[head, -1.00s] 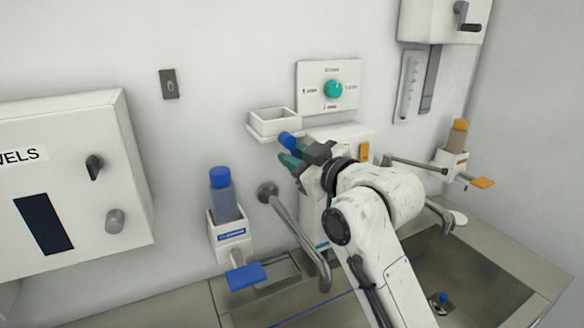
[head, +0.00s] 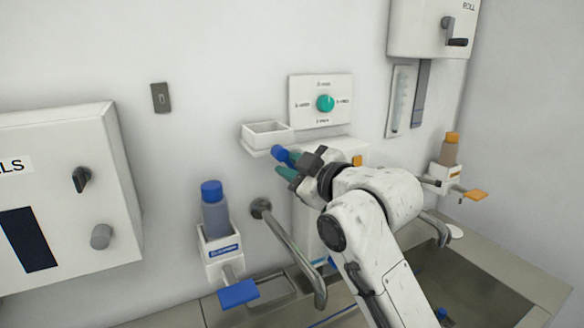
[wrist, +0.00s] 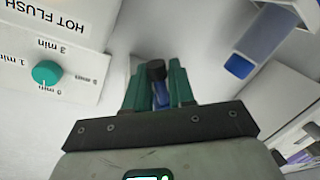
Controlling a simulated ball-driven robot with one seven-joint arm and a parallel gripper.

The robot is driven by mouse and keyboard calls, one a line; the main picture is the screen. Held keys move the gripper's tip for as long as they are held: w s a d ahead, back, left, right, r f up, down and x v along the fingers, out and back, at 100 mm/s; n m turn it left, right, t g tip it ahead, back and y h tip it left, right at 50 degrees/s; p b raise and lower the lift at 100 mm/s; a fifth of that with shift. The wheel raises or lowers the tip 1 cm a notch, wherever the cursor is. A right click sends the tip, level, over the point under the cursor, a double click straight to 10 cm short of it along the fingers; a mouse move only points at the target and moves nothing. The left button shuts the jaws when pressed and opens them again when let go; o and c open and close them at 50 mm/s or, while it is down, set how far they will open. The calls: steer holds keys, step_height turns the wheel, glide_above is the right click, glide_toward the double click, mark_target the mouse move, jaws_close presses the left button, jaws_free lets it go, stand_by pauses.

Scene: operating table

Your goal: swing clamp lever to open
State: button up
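My gripper (head: 287,164), with two teal fingers, reaches toward the wall just below a small white tray. A blue-ended part (head: 279,153) shows at its fingertips; it may be the clamp lever, but I cannot be sure. In the wrist view, a dark round knob with a blue piece below it (wrist: 163,97) lies between the two fingers of my gripper (wrist: 157,78). The fingers are apart around it. Whether they press on it is not clear. My arm hides part of the white unit behind it.
The white tray (head: 266,134) is close above my gripper. A teal dial panel (head: 302,101) is on the wall above. A blue-capped bottle (head: 215,214) in a holder and a metal spout (head: 290,249) are to the left and below. A sink (head: 470,290) lies at lower right.

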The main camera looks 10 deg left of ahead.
steer(key=o, duration=0.3)
stand_by(0.4)
steer(key=m+p, duration=0.2)
steer(key=shift+s+a+m+y+p, duration=0.3)
steer(key=shift+a+m+y, duration=0.1)
steer(key=s+d+f+m, duration=0.2)
steer(key=s+d+m, duration=0.2)
steer(key=s+d, duration=0.4)
steer(key=s+d+f+m+h, duration=0.2)
steer(key=d+f, duration=0.3)
steer(key=f, duration=0.4)
steer(key=s+d+f+m+g+h, duration=0.1)
steer(key=s+d+f+m+h, duration=0.2)
steer(key=f, duration=0.7)
steer(key=shift+s+d+f+g+h, duration=0.3)
steer(key=shift+s+d+h, duration=0.3)
steer(key=shift+s+d, duration=0.75)
